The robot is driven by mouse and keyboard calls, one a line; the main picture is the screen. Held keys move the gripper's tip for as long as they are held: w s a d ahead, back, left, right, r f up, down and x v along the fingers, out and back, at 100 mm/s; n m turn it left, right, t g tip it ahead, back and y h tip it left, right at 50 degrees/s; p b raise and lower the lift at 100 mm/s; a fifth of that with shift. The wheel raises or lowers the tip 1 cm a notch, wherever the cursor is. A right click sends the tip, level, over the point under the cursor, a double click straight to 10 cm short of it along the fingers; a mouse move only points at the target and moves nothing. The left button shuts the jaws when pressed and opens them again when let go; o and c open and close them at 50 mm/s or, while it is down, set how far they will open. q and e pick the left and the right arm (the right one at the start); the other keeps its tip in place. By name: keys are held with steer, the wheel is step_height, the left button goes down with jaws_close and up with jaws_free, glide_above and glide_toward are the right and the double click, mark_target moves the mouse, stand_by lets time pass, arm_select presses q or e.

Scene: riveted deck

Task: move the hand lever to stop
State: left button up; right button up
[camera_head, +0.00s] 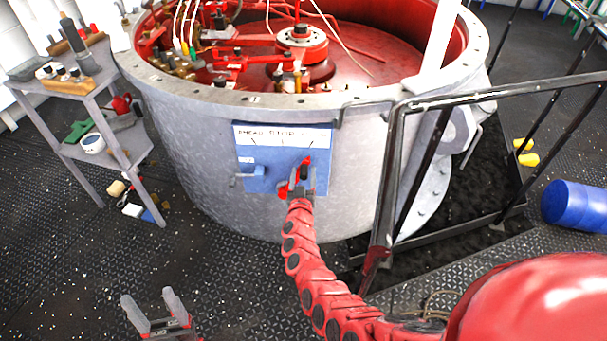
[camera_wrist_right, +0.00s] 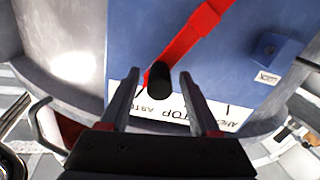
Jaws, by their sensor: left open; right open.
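A blue panel (camera_head: 258,183) is mounted on the grey round tank, with a white label plate (camera_head: 283,135) reading STOP in the middle. It also shows upside down in the right wrist view (camera_wrist_right: 180,112). The red hand lever (camera_head: 306,161) has a black knob (camera_wrist_right: 159,75). It tilts up and to the right in the head view, toward the right-hand mark, beside STOP. My right gripper (camera_head: 302,180) is open at the lever; in the wrist view the knob appears between its fingertips, with gaps on both sides. My left gripper (camera_head: 152,302) is open and empty above the floor, lower left.
A small blue block marked LOCK (camera_wrist_right: 277,48) sits on the panel; it shows left of the lever in the head view (camera_head: 247,174). A black railing (camera_head: 390,165) stands right of the panel. A grey shelf (camera_head: 83,150) stands left, and a blue drum (camera_head: 577,205) lies right.

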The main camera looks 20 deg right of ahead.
steer(key=shift+w+d, duration=0.2)
steer(key=shift+w, duration=0.05)
jaws_close()
steer(key=shift+r, duration=0.1)
stand_by(1.3)
